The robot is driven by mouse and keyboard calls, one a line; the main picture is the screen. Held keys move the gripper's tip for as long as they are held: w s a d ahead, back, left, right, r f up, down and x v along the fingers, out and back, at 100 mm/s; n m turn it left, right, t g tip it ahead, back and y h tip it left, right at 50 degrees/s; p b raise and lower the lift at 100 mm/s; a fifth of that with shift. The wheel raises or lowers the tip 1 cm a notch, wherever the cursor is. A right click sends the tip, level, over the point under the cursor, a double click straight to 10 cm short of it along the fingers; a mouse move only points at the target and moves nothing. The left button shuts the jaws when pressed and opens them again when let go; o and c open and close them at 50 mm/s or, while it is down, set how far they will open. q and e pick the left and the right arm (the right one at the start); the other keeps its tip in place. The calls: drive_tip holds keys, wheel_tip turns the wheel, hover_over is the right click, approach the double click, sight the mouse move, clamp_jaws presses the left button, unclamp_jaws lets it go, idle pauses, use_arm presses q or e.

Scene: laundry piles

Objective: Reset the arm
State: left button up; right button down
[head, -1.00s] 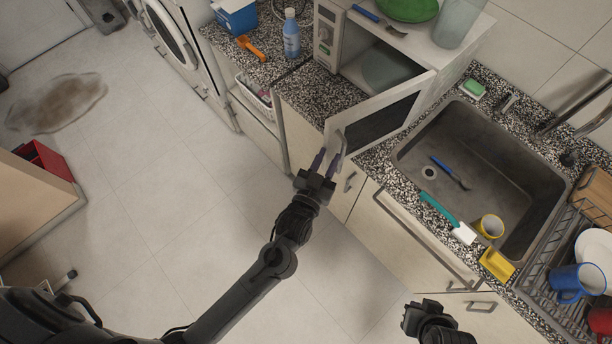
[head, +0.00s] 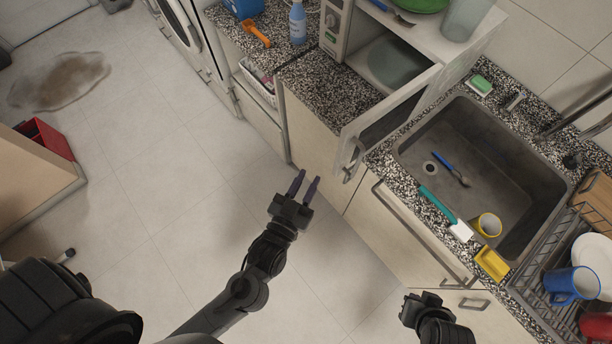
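My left gripper (head: 304,180) is in the middle of the head view, in front of the lower cabinets. Its two purple-tipped fingers are apart with nothing between them. It is clear of the open microwave door (head: 392,110). My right gripper (head: 416,302) is at the bottom right, in front of the cabinet below the sink. Its fingers are too dark and foreshortened to tell whether they are open or shut.
The microwave (head: 334,30) stands on the speckled counter (head: 318,84) with its door swung open over the counter edge. The sink (head: 505,165) holds a blue-handled utensil and a yellow mug. A dish rack (head: 541,297) stands at right. The tiled floor (head: 165,200) at left has wide free room.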

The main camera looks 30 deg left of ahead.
idle(0.3)
use_arm(q)
drive_tip(key=w+a+m+g+h, duration=0.1)
drive_tip(key=a+m+g, duration=0.15)
drive_tip(key=a, duration=0.35)
drive_tip(key=s+a+f+g, duration=0.1)
drive_tip(key=s+f+g, duration=0.2)
drive_tip(key=s+g, duration=0.3)
drive_tip(key=s+a+f+g, duration=0.2)
drive_tip(key=s+f+g, duration=0.1)
drive_tip(key=s+g, duration=0.25)
wheel_tip(320, 180, up, 20)
drive_tip(key=s+p, duration=0.1)
drive_tip(key=p, duration=1.9)
drive_tip(key=shift+s+r, duration=0.2)
drive_tip(key=shift+s, duration=0.05)
drive_tip(key=shift+d, duration=0.1)
